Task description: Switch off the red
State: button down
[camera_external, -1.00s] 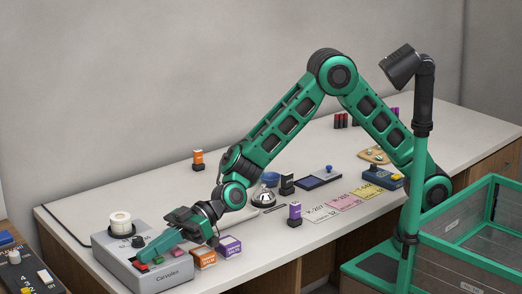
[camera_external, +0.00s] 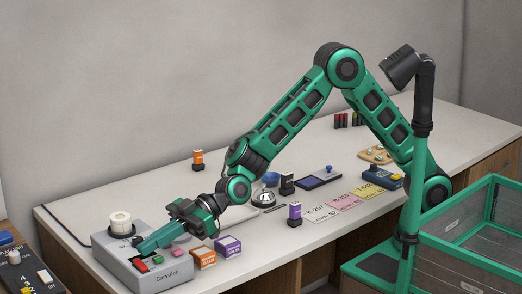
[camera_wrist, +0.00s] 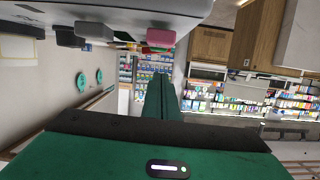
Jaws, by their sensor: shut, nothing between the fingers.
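A grey box marked Carvalon (camera_external: 150,280) stands at the left front corner of the counter. On its sloped face are a red switch (camera_external: 142,265) and a green one (camera_external: 157,260). Whether the red one is on or off is too small to tell. My gripper (camera_external: 143,249) is shut and empty, its tips just above and behind the red switch in the outside view, seemingly apart from it. In the wrist view the green fingers (camera_wrist: 160,100) are together, and the grey box (camera_wrist: 215,12) fills the top edge with a pink button (camera_wrist: 161,38).

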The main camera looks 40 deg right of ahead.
jog(key=v, duration=0.7)
jog(key=r+v, duration=0.1)
jog(key=v, duration=0.2)
jog(key=shift+s+r, duration=0.1)
jog(key=shift+s, duration=0.1)
jog(key=shift+w, duration=0.1)
